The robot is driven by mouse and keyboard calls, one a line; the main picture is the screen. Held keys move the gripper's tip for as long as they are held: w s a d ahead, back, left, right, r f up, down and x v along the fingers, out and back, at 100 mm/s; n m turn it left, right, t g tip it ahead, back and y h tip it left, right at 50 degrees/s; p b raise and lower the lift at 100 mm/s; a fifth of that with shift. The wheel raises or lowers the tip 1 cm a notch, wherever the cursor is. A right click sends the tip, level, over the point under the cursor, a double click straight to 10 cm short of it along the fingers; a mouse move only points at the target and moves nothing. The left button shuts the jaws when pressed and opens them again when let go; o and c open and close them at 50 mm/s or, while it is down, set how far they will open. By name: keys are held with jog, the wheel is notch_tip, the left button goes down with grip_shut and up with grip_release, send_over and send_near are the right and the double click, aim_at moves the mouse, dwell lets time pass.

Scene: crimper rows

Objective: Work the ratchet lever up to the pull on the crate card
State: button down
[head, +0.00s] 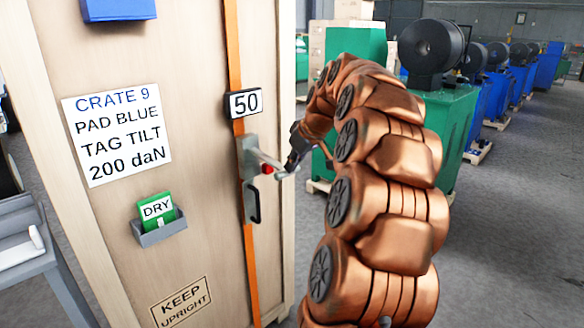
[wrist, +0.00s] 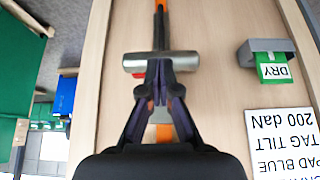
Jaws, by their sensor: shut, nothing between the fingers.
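The crate card (head: 117,135) reads "CRATE 9, PAD BLUE, TAG TILT, 200 daN"; part of it shows upside down in the wrist view (wrist: 284,142). The display (head: 244,104) on the orange strap (head: 234,45) reads 50. Below it is the grey ratchet (head: 248,158), its lever (head: 268,160) sticking out from the crate. In the wrist view the lever's silver crossbar (wrist: 161,62) lies across my gripper's tips. My gripper (head: 288,174) is shut and empty, its fingertips (wrist: 157,88) at the crossbar; I cannot tell whether they touch it.
The wooden crate (head: 190,80) bears a blue pad (head: 118,8) at its top and a grey holder (head: 160,233) with a green DRY tag (head: 155,207). A dark handle (head: 254,202) hangs below the ratchet. Green and blue machines stand behind at right; a grey bench (head: 35,250) is at left.

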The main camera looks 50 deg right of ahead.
notch_tip(320, 180, down, 10)
jog(key=w+t+b, duration=0.2)
jog(key=t+b, duration=0.5)
jog(key=b, duration=1)
jog(key=shift+w, duration=0.3)
jog(key=shift+f, duration=0.1)
jog(key=r+v, duration=0.1)
jog(key=v, duration=1.3)
jog(key=shift+w+b, duration=0.25)
jog(key=shift+b, duration=0.15)
jog(key=shift+r, duration=0.1)
